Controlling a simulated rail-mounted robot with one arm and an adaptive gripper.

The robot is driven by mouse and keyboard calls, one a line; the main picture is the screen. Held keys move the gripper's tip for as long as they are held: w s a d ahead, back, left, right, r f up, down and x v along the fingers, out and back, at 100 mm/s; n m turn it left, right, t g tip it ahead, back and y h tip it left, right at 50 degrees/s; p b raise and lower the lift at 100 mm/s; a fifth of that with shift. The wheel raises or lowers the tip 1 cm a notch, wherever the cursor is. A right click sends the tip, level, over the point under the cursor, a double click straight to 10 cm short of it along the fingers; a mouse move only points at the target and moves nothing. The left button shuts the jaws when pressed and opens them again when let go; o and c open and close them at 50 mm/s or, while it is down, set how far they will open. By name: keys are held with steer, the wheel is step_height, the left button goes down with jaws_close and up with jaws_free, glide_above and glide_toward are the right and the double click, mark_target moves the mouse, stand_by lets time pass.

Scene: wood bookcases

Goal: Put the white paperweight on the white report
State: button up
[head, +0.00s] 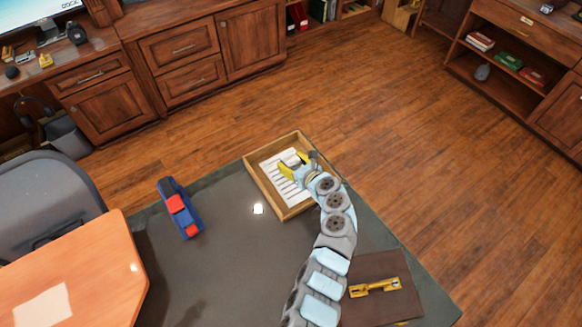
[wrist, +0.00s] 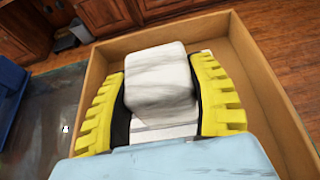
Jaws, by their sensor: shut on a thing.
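The white paperweight (wrist: 160,80), a marbled block with rounded edges, is held between the two yellow fingers of my gripper (wrist: 162,95) in the wrist view. My gripper (head: 294,165) is over the wooden tray (head: 250,176) in the head view, and part of the paperweight (head: 290,158) shows between its fingers. The white report (head: 279,179), a sheet with printed lines, lies in the tray, partly covered by my gripper. A strip of white sheet shows below the block in the wrist view. I cannot tell whether the block touches the sheet.
The tray's raised walls surround my gripper. A blue and red object (head: 180,207) lies left on the dark table (head: 215,255). A small white spot (head: 258,209) shows near the tray. A brown case (head: 385,300) with a gold-coloured fitting is right of my arm.

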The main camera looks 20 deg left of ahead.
steer(key=shift+f, duration=1.2)
steer(key=shift+f+b, duration=0.15)
steer(key=shift+b, duration=0.15)
steer(key=o, duration=1.2)
steer(key=shift+r, duration=0.2)
steer(key=shift+s+d+r+p, duration=0.1)
steer(key=shift+d+r+p, duration=0.1)
steer(key=shift+p, duration=0.25)
steer(key=p+v, duration=0.8)
steer(key=v, duration=0.3)
steer(key=shift+s+d+f, duration=0.1)
steer(key=shift+s+d, duration=0.05)
steer(key=shift+d, duration=0.05)
